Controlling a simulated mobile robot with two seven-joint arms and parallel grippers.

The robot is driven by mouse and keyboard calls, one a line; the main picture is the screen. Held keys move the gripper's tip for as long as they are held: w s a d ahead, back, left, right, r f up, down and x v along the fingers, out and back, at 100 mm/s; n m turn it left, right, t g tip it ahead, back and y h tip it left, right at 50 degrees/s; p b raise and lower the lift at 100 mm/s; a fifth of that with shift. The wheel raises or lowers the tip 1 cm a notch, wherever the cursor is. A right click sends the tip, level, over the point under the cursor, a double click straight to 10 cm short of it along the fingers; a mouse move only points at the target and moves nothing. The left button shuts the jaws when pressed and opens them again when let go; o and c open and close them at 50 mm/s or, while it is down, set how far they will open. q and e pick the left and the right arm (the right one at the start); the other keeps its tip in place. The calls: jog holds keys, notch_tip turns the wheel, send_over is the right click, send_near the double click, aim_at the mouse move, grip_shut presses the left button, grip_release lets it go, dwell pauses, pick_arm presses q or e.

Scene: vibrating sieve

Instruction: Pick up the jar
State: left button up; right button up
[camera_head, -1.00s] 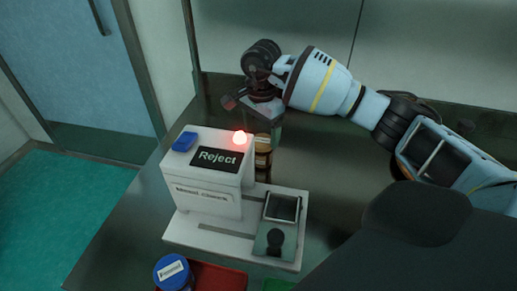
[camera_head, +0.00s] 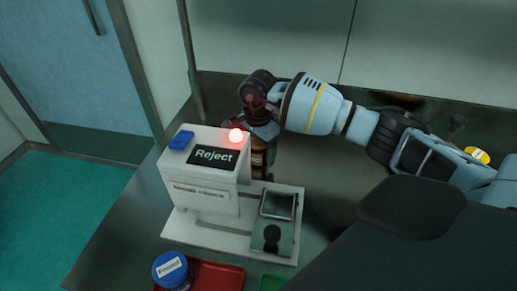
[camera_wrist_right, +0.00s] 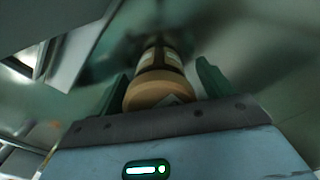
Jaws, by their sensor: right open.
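A brown jar (camera_head: 258,163) stands behind the white machine, partly hidden by it and by my right gripper (camera_head: 262,138). In the right wrist view this jar (camera_wrist_right: 160,87) shows a tan end and a pale label, and it lies between the two dark green fingers of the right gripper (camera_wrist_right: 161,86). The fingers are open, one on each side of the jar, with a gap visible at least on the right. My left gripper is not in view.
The white machine (camera_head: 207,182) with a "Reject" display and lit red lamp stands close in front of the gripper. A blue-lidded jar (camera_head: 170,269) is at the red tray (camera_head: 220,276). A green tray (camera_head: 271,284) and a yellow lid (camera_head: 477,155) also show.

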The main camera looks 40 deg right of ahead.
jog(key=shift+f, duration=0.25)
jog(key=c, duration=1.1)
jog(key=shift+r, duration=0.1)
notch_tip(320, 180, up, 10)
jog(key=shift+f, duration=0.1)
